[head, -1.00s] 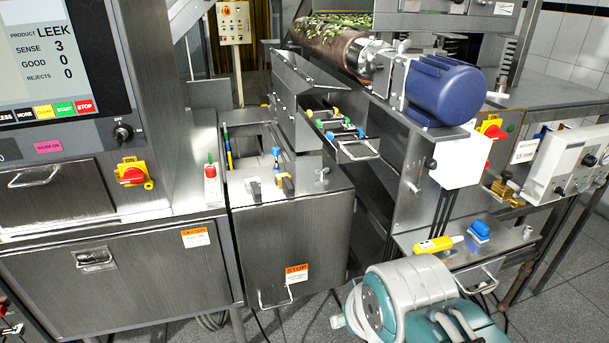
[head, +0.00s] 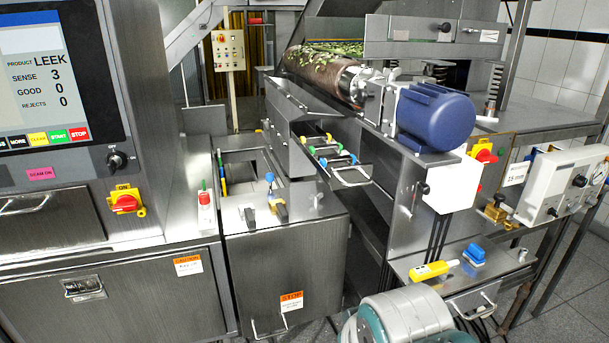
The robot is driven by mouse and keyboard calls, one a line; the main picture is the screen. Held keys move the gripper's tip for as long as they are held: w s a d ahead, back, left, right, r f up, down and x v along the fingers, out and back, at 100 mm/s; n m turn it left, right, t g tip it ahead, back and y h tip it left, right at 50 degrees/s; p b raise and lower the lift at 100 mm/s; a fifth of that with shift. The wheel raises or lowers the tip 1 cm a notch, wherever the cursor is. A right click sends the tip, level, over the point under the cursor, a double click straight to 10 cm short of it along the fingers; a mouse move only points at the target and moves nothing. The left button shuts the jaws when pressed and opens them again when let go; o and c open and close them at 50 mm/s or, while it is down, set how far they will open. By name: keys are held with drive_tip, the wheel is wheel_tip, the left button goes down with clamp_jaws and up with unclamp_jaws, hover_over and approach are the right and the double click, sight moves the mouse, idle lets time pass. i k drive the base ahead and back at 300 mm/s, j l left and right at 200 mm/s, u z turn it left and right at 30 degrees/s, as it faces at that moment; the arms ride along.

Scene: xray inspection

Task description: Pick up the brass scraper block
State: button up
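A brass-coloured block-like piece with a dark knob (head: 496,210) sits at the right, beside the white gauge box. A smaller yellow-brown and dark piece (head: 279,208) lies on the steel housing in the middle, near a blue-topped tool (head: 270,186). I cannot tell for certain which of these is the brass scraper block. My gripper is not in view. Only a grey and teal rounded link of my arm shows at the bottom, in front of the small steel shelf.
A steel shelf (head: 412,268) holds a yellow tool (head: 432,270) and a blue block (head: 475,253). A blue motor (head: 435,118) stands above it. An open drawer (head: 335,172) holds several coloured pieces. The white gauge box (head: 565,182) juts out at the right.

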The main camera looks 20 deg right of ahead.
sight(279, 204)
drive_tip(key=i+l+u, duration=0.2)
drive_tip(key=i, duration=0.3)
drive_tip(key=i+l+u, duration=0.2)
drive_tip(key=i, duration=0.3)
drive_tip(key=i+l+u, duration=0.2)
drive_tip(key=i, duration=0.3)
